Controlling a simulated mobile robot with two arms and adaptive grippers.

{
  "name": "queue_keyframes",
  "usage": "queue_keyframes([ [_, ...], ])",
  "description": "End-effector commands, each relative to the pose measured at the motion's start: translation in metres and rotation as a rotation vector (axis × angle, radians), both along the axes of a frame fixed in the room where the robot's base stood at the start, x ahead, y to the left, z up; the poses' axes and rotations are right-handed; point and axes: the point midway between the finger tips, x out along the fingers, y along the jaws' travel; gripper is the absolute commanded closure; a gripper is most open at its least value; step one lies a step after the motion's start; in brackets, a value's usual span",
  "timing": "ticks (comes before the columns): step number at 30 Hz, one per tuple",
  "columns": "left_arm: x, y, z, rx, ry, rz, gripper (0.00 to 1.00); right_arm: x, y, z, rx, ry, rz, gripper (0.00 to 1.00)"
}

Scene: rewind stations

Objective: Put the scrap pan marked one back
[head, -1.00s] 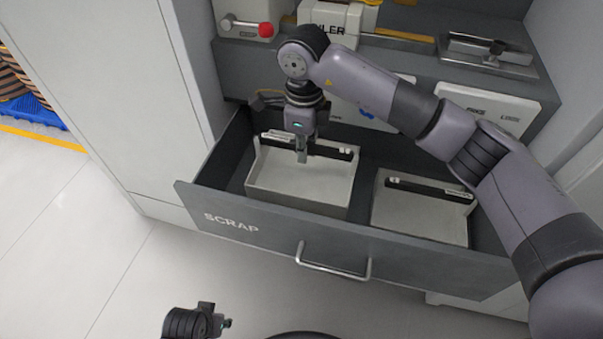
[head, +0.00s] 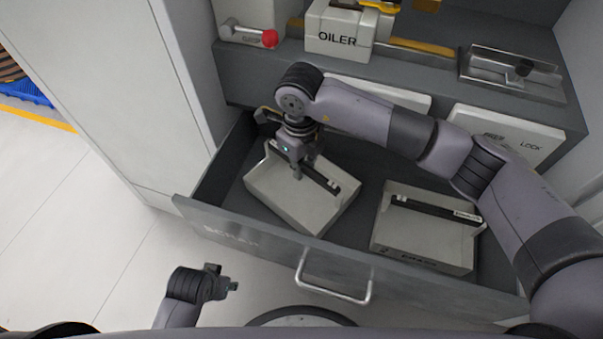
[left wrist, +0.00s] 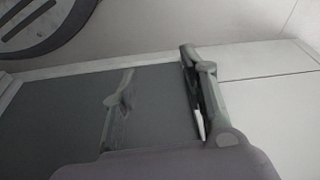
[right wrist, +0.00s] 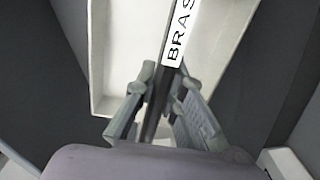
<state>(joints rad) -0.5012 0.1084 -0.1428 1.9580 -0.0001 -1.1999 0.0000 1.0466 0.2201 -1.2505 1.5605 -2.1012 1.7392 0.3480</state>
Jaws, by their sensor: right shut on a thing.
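A pale grey scrap pan (head: 285,205) sits turned at an angle in the left part of the open SCRAP drawer (head: 235,241). In the right wrist view the fingers (right wrist: 160,100) close around this bar, beside a white label (right wrist: 182,30) reading "BRAS", cut off by the frame. A second pale pan (head: 420,238) sits to the right in the drawer. I cannot read a number on either pan. My left gripper (head: 225,279) is empty, its fingers apart in the left wrist view (left wrist: 158,105).
The drawer handle (head: 335,284) sticks out in front. Above the drawer, a shelf holds an OILER box (head: 340,30), a red-knobbed lever (head: 268,38) and a metal fixture (head: 510,72). Bare drawer floor shows between the pans. Open floor lies at the left.

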Motion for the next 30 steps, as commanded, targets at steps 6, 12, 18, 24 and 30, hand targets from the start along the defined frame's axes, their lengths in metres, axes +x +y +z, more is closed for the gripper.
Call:
queue_keyframes([
  [6,0.002,0.0,0.013,0.0,-0.009,0.001,0.6,0.0,0.0,-0.028,0.001,0.001,0.0,1.0],
  [12,0.001,0.0,0.013,-0.001,-0.007,0.001,0.6,0.0,0.0,-0.028,0.001,-0.001,0.001,1.0],
  [18,0.0,0.0,0.014,0.0,-0.003,0.001,0.6,0.0,0.0,-0.03,0.001,-0.001,0.001,1.0],
  [24,0.003,-0.001,0.024,-0.003,-0.017,0.002,0.6,0.0,0.0,-0.031,0.0,0.0,0.001,0.82],
  [30,0.003,0.0,0.022,-0.002,-0.015,0.002,0.6,0.0,0.0,-0.031,0.0,0.0,0.001,0.7],
])
